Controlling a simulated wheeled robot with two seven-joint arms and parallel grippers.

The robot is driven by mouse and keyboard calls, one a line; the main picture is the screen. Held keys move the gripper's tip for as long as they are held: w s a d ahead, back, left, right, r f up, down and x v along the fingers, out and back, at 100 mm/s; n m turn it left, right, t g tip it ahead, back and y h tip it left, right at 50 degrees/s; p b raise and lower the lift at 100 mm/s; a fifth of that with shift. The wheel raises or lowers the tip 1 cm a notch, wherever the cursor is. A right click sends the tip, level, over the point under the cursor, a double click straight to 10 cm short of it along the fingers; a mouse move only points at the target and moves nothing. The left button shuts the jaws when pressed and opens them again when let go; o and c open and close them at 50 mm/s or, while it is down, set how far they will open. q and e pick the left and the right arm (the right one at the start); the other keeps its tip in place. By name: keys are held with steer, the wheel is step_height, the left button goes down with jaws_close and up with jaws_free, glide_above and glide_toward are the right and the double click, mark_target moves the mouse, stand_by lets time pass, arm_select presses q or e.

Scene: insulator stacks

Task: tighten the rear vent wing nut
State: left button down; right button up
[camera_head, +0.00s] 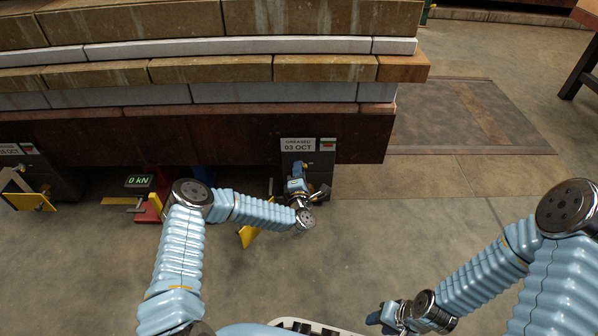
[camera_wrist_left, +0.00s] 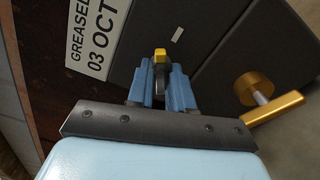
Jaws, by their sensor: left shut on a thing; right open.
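My left gripper (camera_head: 302,172) is at the front of a dark grey box (camera_head: 312,158) under the stack's edge. In the left wrist view its fingers (camera_wrist_left: 161,82) are shut on a small part with a yellow tip (camera_wrist_left: 160,52), which I take to be the wing nut. Most of that part is hidden between the fingers, so its angle cannot be told. My right gripper (camera_head: 383,316) is open at the bottom of the head view, far from the box, with nothing seen in it.
A white label (camera_head: 298,145) reads "GREASED 03 OCT". A brass knob with a lever (camera_wrist_left: 262,102) is right of the fingers in the left wrist view. A "0 kN" display (camera_head: 139,181) stands left of my left arm. The layered stack (camera_head: 200,70) overhangs.

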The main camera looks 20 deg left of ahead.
arm_select(q)
steer(key=shift+d, duration=0.1)
steer(key=c, duration=1.2)
jaws_free()
steer(key=p+v, duration=0.2)
steer(key=v, duration=1.1)
steer(key=shift+s+d, duration=0.1)
steer(key=shift+s, duration=0.3)
steer(key=shift+o, duration=0.4)
